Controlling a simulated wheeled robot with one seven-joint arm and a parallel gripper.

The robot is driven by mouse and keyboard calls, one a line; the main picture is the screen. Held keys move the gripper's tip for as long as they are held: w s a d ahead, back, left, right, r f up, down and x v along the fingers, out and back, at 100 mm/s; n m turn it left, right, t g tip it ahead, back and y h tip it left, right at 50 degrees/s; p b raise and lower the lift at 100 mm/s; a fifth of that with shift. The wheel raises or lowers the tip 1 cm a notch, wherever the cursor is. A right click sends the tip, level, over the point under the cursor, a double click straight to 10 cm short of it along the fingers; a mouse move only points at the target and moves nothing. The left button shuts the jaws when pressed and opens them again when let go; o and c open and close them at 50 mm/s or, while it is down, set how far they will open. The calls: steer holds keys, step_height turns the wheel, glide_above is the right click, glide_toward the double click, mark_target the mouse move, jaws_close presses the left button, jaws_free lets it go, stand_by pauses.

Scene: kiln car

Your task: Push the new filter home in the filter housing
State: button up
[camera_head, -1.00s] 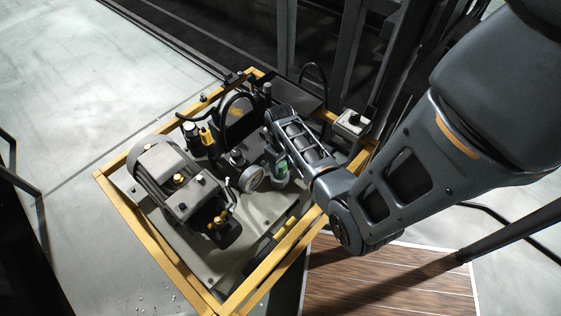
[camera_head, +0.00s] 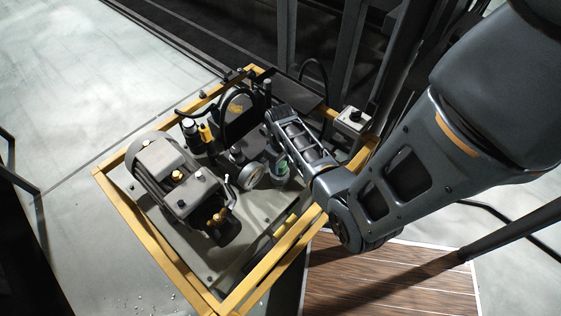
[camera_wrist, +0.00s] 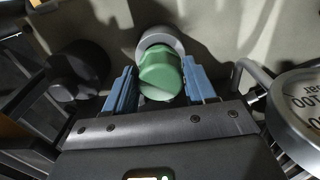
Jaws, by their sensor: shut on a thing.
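The new filter is a green cylinder, seen in the wrist view (camera_wrist: 160,78) between the two blue fingers of my gripper (camera_wrist: 160,88). My gripper is shut on it. The filter housing is a round grey cup (camera_wrist: 160,40) just beyond the filter's far end. The green end overlaps its rim in the picture, and I cannot tell how deep the filter sits in it. In the head view, only a small patch of green filter (camera_head: 282,167) shows beneath my wrist, and my arm hides most of the gripper.
A dial gauge (camera_wrist: 302,104) stands close on the right in the wrist view. In the head view, a motor (camera_head: 165,170) and a black hose (camera_head: 222,105) lie left of my gripper. A yellow frame (camera_head: 130,232) surrounds the machinery. A grey switch box (camera_head: 351,121) stands at its right.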

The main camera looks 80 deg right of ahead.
steer(key=shift+f+b, duration=0.55)
steer(key=shift+f, duration=0.3)
steer(key=o, duration=1.4)
steer(key=shift+r, duration=0.15)
steer(key=shift+r+p, duration=3.9)
steer(key=shift+p, duration=0.15)
